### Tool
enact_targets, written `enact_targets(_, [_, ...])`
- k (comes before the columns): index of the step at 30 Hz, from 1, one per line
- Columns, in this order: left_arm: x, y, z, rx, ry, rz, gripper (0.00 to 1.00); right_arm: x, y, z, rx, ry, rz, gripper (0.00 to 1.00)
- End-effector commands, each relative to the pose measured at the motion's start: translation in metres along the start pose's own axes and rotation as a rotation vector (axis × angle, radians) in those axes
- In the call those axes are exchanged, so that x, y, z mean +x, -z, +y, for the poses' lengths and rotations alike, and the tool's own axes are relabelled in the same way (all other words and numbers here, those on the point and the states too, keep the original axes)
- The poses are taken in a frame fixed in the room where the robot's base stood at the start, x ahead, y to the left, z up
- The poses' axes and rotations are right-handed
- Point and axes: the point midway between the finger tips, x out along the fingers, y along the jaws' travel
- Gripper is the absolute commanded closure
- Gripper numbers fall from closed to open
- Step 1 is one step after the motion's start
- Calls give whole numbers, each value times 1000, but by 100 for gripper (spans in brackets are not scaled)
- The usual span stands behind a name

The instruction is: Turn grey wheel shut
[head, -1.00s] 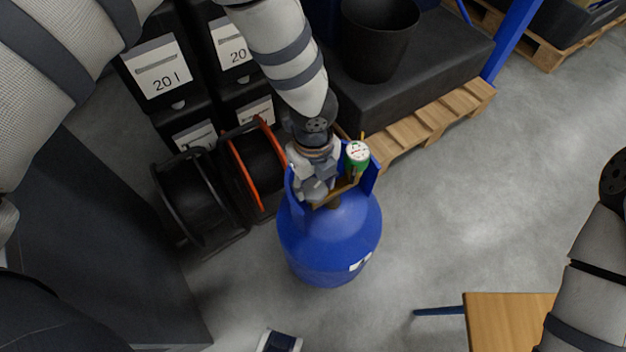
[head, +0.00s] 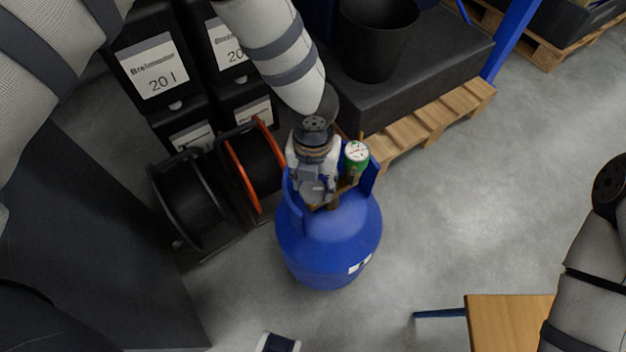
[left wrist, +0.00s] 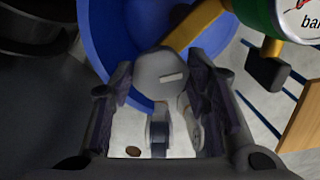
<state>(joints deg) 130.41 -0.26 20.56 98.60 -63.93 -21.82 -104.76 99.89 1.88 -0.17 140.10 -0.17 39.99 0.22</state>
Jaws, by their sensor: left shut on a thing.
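A blue gas cylinder (head: 330,240) stands upright on the floor in the middle of the head view. The grey wheel (left wrist: 165,72) sits at its top, inside the blue collar, and shows in the left wrist view between my fingers. My left gripper (head: 316,188) comes down from above and is shut on the grey wheel; in the head view it hides most of the wheel. A green gauge (head: 356,157) with a white dial stands just right of the gripper, on brass fittings. My right gripper is out of view; only part of its arm shows at the right edge.
Cable reels (head: 190,203) and black boxes labelled 20 l (head: 153,72) stand left of the cylinder. Behind it are a wooden pallet (head: 430,120) with a dark block and a black bucket (head: 378,40). A wooden tabletop (head: 505,320) is at lower right. Floor to the right is clear.

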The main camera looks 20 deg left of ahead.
Motion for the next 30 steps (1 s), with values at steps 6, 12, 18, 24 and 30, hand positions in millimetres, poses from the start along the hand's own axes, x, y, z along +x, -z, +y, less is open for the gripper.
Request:
enact_targets(6, [1, 0, 0, 76, -2, 1, 85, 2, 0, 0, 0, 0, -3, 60])
enact_targets(12, [1, 0, 0, 105, -1, 1, 85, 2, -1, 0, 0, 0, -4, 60])
enact_targets(18, [1, 0, 0, 111, -1, 1, 85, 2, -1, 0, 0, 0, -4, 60])
enact_targets(24, [1, 0, 0, 111, -1, 1, 85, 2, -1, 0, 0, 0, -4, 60])
enact_targets(30, [0, 0, 0, 110, -1, 1, 36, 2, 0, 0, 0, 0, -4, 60])
